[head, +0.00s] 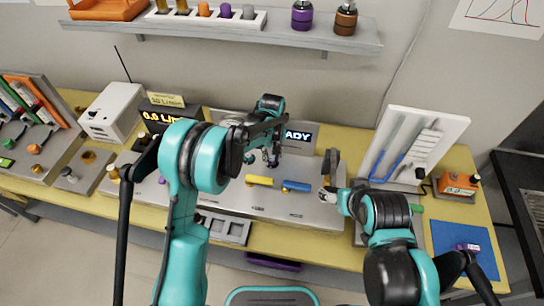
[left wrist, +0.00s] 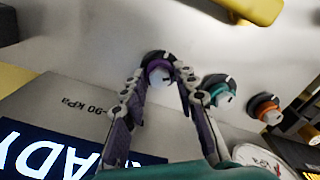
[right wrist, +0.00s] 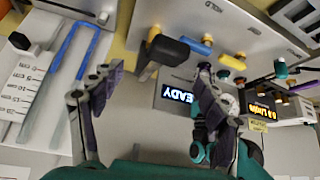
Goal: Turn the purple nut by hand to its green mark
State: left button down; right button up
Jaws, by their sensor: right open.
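The purple nut (left wrist: 160,72) sits on a dark round base on the pale panel, in the upper middle of the left wrist view. My left gripper (left wrist: 161,70) has one fingertip on each side of it, drawn close in, and they appear to touch it. The fingers hide part of the nut, and I cannot make out its green mark. In the head view my left gripper is over the device near the lit display (head: 298,136), and the nut is hidden there. My right gripper (right wrist: 152,75) is open and empty, right of the blue handle (head: 296,186).
A teal nut (left wrist: 220,90) and an orange nut (left wrist: 265,110) stand close beside the purple one. A yellow handle (head: 260,181) is on the device front. A white stand with tubes (head: 412,145) is at the right, and a shelf (head: 225,32) runs above.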

aim_at(272, 158)
pick_arm(q)
jog(key=shift+m, duration=0.4)
jog(key=m, duration=0.2)
jog(key=shift+m+b, duration=0.3)
jog(key=shift+b, duration=0.1)
jog(key=shift+m, duration=1.5)
jog(key=c, duration=1.2)
grip_release()
jog(key=shift+o, duration=0.2)
notch_tip(272, 158, up, 12)
